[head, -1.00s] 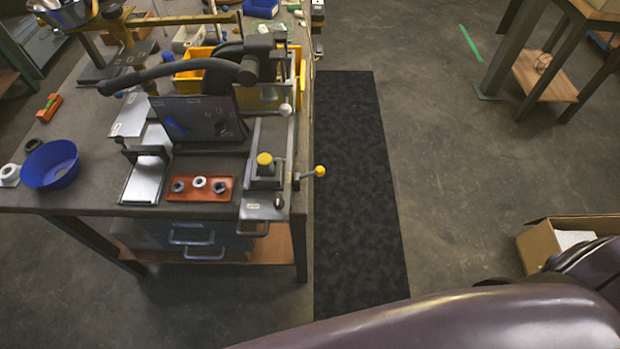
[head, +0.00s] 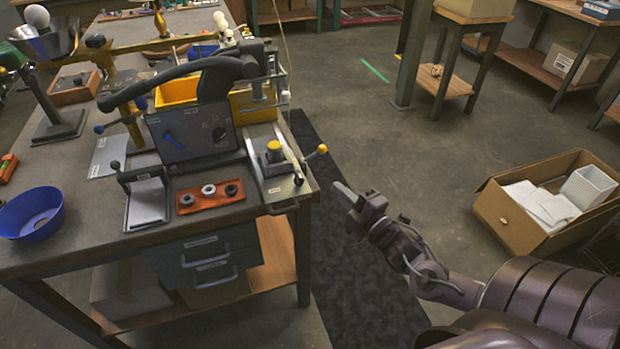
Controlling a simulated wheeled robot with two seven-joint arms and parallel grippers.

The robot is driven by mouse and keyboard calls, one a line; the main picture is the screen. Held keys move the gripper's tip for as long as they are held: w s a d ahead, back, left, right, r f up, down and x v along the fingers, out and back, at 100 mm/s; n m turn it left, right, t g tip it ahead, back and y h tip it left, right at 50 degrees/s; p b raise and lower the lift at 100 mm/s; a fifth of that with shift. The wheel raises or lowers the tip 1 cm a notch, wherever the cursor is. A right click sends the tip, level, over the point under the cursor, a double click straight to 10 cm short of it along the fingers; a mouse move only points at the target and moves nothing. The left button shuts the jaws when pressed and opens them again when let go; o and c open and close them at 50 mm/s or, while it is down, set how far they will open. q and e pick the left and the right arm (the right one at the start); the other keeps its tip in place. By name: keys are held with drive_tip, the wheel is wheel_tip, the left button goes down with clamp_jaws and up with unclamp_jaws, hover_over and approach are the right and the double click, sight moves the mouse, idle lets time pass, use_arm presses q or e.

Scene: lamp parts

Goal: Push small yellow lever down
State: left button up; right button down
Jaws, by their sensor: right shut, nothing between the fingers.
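A small lever with a yellow ball knob (head: 322,149) sticks out past the right edge of the bench, from the side of a grey metal fixture (head: 278,188). A second, wider yellow knob (head: 274,146) sits on top of that fixture. My right gripper (head: 343,189) is shut and empty. In the picture it is below and a little right of the lever's knob, apart from it, over the dark floor mat. My left gripper is not in view.
The workbench (head: 90,228) holds a machine with a dark arm (head: 165,82), a red tray (head: 209,195) of small rings and a blue bowl (head: 31,213). A cardboard box (head: 512,216) stands on the floor at right. The floor mat (head: 350,270) beside the bench is clear.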

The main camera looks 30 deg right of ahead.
approach(313, 155)
drive_tip(key=w+a+r, duration=0.1)
drive_tip(key=w+a, duration=0.1)
drive_tip(key=w, duration=0.1)
drive_tip(key=w+a+r, duration=0.1)
drive_tip(key=w+a, duration=0.1)
drive_tip(key=shift+r+p, duration=0.35)
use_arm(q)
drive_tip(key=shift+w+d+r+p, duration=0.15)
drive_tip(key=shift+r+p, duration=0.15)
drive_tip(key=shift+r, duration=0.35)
use_arm(e)
drive_tip(key=d, duration=0.2)
drive_tip(key=w+d+f, duration=0.1)
drive_tip(key=d, duration=0.1)
drive_tip(key=shift+w, duration=0.15)
